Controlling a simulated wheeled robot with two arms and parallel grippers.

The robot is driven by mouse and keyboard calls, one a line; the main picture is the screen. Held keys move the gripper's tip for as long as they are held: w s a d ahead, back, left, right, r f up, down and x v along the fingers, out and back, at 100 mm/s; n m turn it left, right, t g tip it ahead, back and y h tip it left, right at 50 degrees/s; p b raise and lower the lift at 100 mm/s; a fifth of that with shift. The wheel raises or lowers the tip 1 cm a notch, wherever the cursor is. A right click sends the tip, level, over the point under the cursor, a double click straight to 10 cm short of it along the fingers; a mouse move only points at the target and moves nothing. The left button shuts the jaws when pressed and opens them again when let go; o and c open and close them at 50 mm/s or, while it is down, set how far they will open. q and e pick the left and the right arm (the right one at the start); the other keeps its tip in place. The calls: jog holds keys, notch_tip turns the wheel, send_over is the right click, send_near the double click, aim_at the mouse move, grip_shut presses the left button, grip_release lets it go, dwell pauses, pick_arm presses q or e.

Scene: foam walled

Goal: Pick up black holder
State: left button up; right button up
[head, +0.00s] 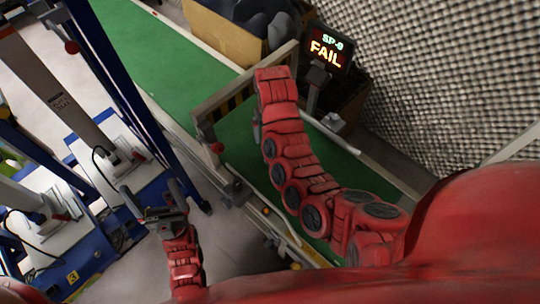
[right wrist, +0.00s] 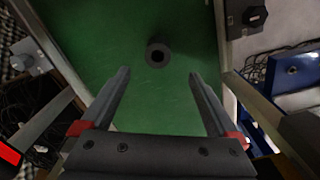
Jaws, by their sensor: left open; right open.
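The black holder (right wrist: 149,51) shows in the right wrist view as a small dark round piece with a hole in its middle. It stands on the green conveyor belt (right wrist: 97,28). My right gripper (right wrist: 160,75) is open and empty, its two fingers pointing towards the holder, which appears just beyond the fingertips and between their lines. In the head view my right arm reaches over the belt and hides the holder and most of that gripper. My left gripper (head: 150,196) is open and empty at the lower left, over the floor and away from the belt.
A barrier frame (head: 222,105) crosses the belt beside my right arm. A screen reading "SP-0 FAIL" (head: 327,47) stands behind it. A cardboard box (head: 225,35) with dark items is at the top. Blue-framed stations (head: 130,95) stand at left, near my left gripper.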

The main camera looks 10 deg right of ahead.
notch_tip(320, 180, down, 7)
jog(key=b, duration=0.4)
notch_tip(320, 180, down, 2)
jog(key=shift+d+f, duration=0.1)
jog(key=shift+f, duration=0.15)
jog(key=shift+w+d+f, duration=0.1)
jog(key=shift+w+f, duration=0.05)
jog(key=shift+f, duration=3.05)
grip_shut()
